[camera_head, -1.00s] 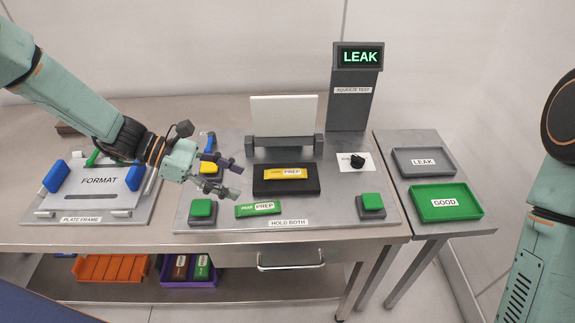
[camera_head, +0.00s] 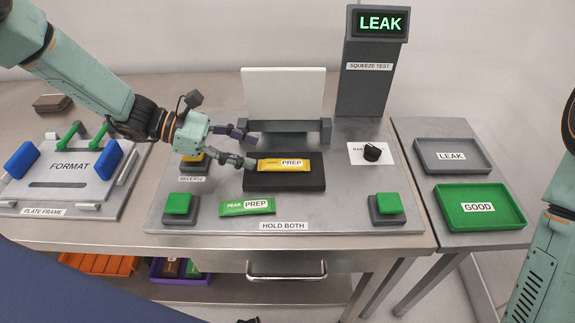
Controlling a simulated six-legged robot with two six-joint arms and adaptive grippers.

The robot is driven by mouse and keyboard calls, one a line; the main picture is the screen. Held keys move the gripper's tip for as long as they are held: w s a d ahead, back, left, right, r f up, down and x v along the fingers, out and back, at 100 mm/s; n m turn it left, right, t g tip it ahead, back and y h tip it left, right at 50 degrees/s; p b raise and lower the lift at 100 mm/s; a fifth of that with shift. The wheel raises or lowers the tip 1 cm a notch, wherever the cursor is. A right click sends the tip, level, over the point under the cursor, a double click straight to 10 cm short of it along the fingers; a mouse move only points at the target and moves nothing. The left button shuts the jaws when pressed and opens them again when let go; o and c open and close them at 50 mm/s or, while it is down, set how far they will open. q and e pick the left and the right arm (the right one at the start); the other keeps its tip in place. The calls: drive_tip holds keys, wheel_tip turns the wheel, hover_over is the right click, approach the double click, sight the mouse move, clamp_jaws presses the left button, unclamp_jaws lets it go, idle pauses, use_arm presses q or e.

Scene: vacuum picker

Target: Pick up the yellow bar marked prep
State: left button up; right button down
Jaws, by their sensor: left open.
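The yellow bar marked PREP (camera_head: 270,165) lies flat on the black pad (camera_head: 285,182) in front of an upright white plate (camera_head: 284,92). My left gripper (camera_head: 252,150) is open and empty, with its fingers pointing right, just left of the yellow bar's left end. One finger is close to that end; I cannot tell if they touch. My right arm (camera_head: 548,255) shows at the right edge, but its gripper is out of the picture.
A green PREP bar (camera_head: 232,207) lies in front of the pad. Green buttons (camera_head: 178,204) and (camera_head: 389,203) stand at either side. The squeeze test post (camera_head: 368,85) reads LEAK. LEAK (camera_head: 452,154) and GOOD (camera_head: 506,206) trays stand right. The plate frame (camera_head: 112,190) is left.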

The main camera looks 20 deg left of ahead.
sight(281, 163)
use_arm(q)
drive_tip(key=shift+s+d+f, duration=0.15)
drive_tip(key=shift+s+d, duration=0.1)
drive_tip(key=shift+d, duration=0.15)
drive_tip(key=b+x, duration=0.1)
drive_tip(key=x, duration=0.4)
drive_tip(key=shift+s+d, duration=0.15)
drive_tip(key=shift+d, duration=0.1)
drive_tip(key=shift+s+a, duration=0.1)
drive_tip(key=c, duration=1)
clamp_jaws()
